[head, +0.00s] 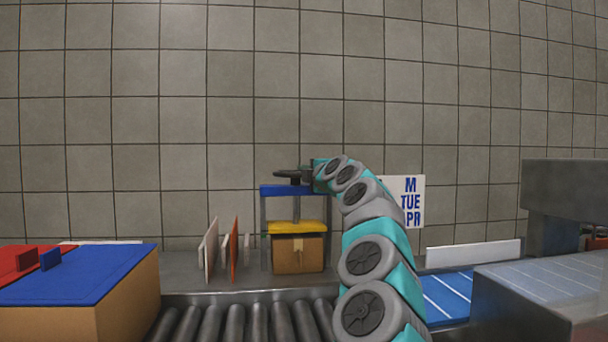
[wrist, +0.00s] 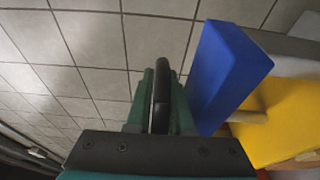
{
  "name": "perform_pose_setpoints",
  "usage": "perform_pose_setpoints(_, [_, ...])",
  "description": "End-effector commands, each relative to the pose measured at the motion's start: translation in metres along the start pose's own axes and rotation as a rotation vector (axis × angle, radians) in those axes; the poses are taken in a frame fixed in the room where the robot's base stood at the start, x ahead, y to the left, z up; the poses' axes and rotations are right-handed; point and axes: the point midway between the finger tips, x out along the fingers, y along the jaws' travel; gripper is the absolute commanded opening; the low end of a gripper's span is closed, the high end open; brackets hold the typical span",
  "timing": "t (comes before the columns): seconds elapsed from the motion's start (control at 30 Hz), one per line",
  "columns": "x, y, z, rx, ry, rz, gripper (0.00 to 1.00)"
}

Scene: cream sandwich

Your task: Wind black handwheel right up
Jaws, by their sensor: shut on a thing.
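The black handwheel (head: 288,174) lies flat on top of a small press, above its blue crossbeam (head: 286,190). A screw runs down from the beam to a yellow plate (head: 298,227). The plate sits at the top of a brown box (head: 290,258); I cannot tell whether they touch. My gripper (head: 308,173) is at the right side of the wheel. In the wrist view my gripper (wrist: 161,95) is shut on the wheel's rim (wrist: 162,78), seen edge-on between the green fingers. The blue beam (wrist: 226,75) and yellow plate (wrist: 287,115) show to its right.
Thin white and orange panels (head: 234,250) stand left of the press. A roller conveyor (head: 245,320) runs in front. A blue-topped box (head: 90,275) is at left. A grey machine (head: 545,300) and blue belt (head: 448,297) are at right. A tiled wall is behind.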

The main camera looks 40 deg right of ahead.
Motion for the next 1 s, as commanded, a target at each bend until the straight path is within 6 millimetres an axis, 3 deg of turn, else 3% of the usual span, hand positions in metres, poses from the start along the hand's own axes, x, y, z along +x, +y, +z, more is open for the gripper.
perform_pose_setpoints(0.57, [0.0011,-0.0028,0.0002,0.0,0.008,-0.004,0.0])
perform_pose_setpoints(0.6, [0.0011,-0.0027,0.0003,0.0,0.007,-0.004,0.24])
perform_pose_setpoints(0.67, [0.0009,-0.0023,0.0003,0.0,0.007,-0.003,0.31])
perform_pose_setpoints(1.0, [-0.0011,-0.0011,0.0006,0.001,0.007,-0.001,0.33])
